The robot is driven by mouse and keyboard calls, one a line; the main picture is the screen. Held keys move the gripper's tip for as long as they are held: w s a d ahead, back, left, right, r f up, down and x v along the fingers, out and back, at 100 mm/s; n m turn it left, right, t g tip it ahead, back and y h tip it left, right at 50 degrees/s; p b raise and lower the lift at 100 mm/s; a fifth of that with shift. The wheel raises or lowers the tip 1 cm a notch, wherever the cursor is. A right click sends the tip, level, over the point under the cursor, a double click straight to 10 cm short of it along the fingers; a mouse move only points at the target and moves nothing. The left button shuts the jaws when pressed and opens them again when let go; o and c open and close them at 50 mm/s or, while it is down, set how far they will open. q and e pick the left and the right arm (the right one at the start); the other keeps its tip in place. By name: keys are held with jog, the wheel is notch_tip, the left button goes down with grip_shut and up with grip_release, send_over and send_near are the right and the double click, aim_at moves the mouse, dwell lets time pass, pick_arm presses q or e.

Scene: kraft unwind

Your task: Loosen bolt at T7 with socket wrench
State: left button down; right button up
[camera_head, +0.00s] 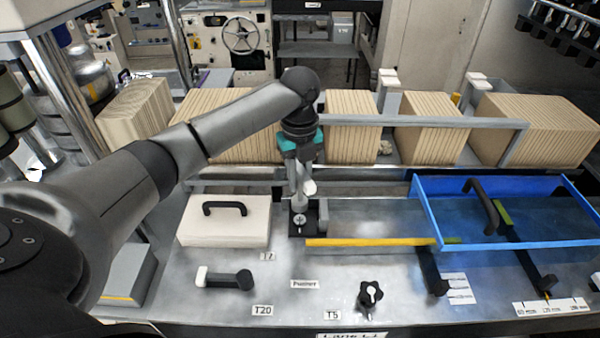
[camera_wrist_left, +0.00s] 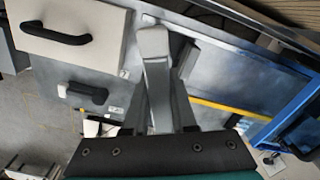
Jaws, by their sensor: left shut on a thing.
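My left gripper (camera_head: 301,184) points down over the dark bolt block (camera_head: 297,233) beside the T7 label (camera_head: 268,256). It is shut on the grey socket wrench (camera_head: 300,202), whose lower end is at the bolt on that block. I cannot tell whether the socket is fully seated. In the left wrist view the grey wrench (camera_wrist_left: 155,75) runs between the two fingers. The bolt itself is mostly hidden by the wrench. My right gripper is out of view.
A white lidded box with a black handle (camera_head: 222,232) stands left of the block. A blue-framed tray (camera_head: 430,222) and yellow strip (camera_head: 370,242) lie right. A black handle piece (camera_head: 228,280) and black knob (camera_head: 370,294) sit in front. Striped stacks (camera_head: 351,118) stand behind.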

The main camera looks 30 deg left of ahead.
aim_at(300, 199)
pick_arm(q)
jog(key=shift+f, duration=1.5)
jog(key=shift+w, duration=0.1)
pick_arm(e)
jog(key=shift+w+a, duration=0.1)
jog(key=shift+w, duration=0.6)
pick_arm(q)
jog(key=shift+f, duration=0.85)
dwell(0.3)
jog(key=shift+n, duration=1.2)
